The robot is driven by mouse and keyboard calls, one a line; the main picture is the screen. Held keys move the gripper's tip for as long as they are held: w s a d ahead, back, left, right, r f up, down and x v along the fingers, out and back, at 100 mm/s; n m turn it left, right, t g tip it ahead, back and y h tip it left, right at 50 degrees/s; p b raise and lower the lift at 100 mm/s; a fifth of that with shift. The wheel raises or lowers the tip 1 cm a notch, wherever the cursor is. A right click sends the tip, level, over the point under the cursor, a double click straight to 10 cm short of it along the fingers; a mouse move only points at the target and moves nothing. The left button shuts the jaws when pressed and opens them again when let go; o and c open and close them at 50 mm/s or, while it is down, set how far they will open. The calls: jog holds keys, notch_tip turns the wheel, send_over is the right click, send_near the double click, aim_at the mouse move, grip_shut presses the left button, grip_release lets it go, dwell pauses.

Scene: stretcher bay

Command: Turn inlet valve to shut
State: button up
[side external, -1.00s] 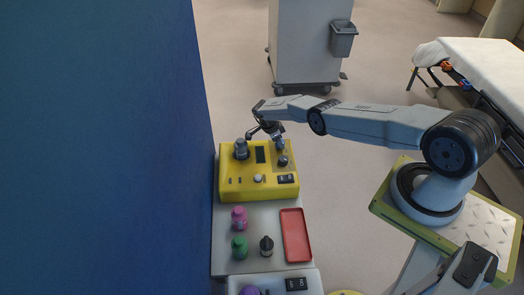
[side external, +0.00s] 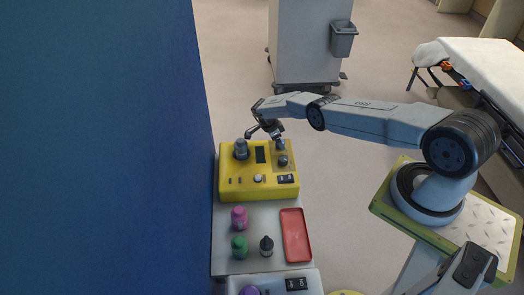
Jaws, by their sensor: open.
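A yellow console (side external: 235,190) stands at the far end of the narrow bench. On its top are a large grey knob (side external: 241,149) at the back left and smaller dark knobs (side external: 283,161) at the right. I cannot tell from here which of them is the inlet valve. My gripper (side external: 256,134) is above the back edge of the console, between the large grey knob and the right-hand knobs. It is open and looks empty. It appears apart from the knobs, though its fingertips are small in this view.
Nearer on the bench are a pink bottle (side external: 239,218), a green bottle (side external: 240,246), a dark-capped bottle (side external: 266,246) and a red tray (side external: 296,236). A blue wall (side external: 110,150) closes the left side. A grey cabinet (side external: 305,45) stands behind on open floor.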

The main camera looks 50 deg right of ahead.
aim_at(274, 147)
jog(key=shift+v, duration=2.45)
notch_tip(274, 147, up, 7)
jog(key=shift+f, duration=0.2)
jog(key=shift+d, duration=0.1)
